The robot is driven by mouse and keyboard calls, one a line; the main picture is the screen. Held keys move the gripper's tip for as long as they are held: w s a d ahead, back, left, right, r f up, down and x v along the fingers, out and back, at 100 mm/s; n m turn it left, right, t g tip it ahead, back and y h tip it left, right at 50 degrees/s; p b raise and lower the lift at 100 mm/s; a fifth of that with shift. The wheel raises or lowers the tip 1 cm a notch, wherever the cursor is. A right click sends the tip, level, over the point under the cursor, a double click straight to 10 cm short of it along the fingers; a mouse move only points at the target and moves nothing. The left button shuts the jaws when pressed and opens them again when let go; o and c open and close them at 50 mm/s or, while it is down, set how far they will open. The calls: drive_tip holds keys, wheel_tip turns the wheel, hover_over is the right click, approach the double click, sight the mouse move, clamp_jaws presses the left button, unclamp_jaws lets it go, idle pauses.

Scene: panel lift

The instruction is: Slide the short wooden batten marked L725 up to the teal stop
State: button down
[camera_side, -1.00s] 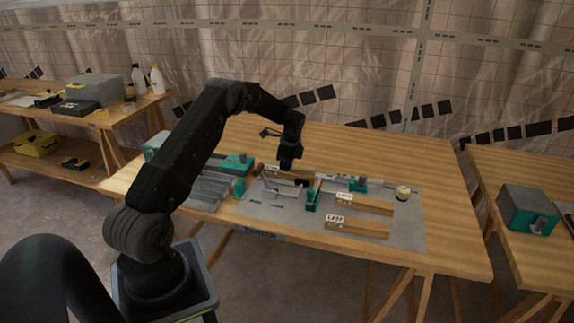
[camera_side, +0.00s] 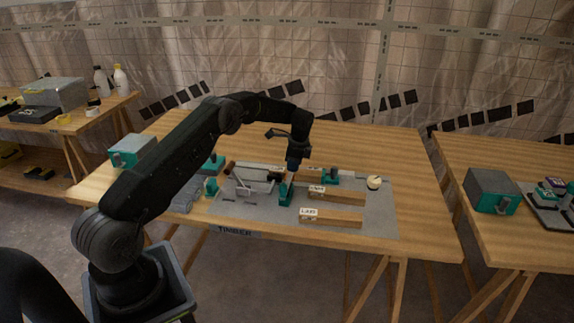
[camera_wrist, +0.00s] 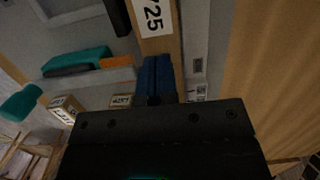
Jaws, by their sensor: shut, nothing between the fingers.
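In the wrist view, a wooden batten labelled "725" (camera_wrist: 163,44) runs up to the top edge, with part of its label cut off. My gripper (camera_wrist: 155,72) has its blue fingers shut together, just below the label; I cannot tell whether they touch the batten. In the side view, my gripper (camera_side: 292,172) points down over the grey mat, close to an upright teal block (camera_side: 286,192). The L725 batten is not clear in the side view, where the gripper and nearby parts cover that area. I cannot tell which teal piece is the stop.
Two other labelled battens, an upper one (camera_side: 346,198) and a lower one (camera_side: 340,221), lie on the grey mat (camera_side: 384,212) to the right. A pale round knob (camera_side: 374,182) sits at its right side. A wooden-handled tool (camera_side: 230,168) lies left. Bare table is behind.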

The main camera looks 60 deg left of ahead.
sight(301, 172)
drive_tip(key=shift+s+d+f, duration=0.1)
drive_tip(key=shift+d+f, duration=0.3)
drive_tip(key=shift+f, duration=0.15)
drive_tip(key=shift+a+r, duration=0.1)
drive_tip(key=shift+r, duration=1.05)
wheel_tip(301, 172, up, 12)
drive_tip(key=w+d, duration=0.2)
drive_tip(key=s+d+r+n+t, duration=0.2)
drive_tip(key=s+d+r, duration=0.45)
drive_tip(key=r, duration=0.25)
drive_tip(key=s+d+r+n+t, duration=0.1)
drive_tip(key=s+d+r+n, duration=0.1)
drive_tip(key=s+d+r, duration=0.45)
drive_tip(key=s+d+r+n+t, duration=0.2)
drive_tip(key=s+d+r, duration=0.1)
drive_tip(key=s+d, duration=0.65)
drive_tip(key=s+d+f+n+t, duration=0.1)
drive_tip(key=s+d+f, duration=0.1)
drive_tip(key=s, duration=0.4)
drive_tip(key=s+d+f+n+t+h, duration=0.1)
drive_tip(key=s+d+f+n, duration=0.1)
drive_tip(key=s, duration=0.5)
drive_tip(key=shift+s+f, duration=0.2)
drive_tip(key=shift+f, duration=0.55)
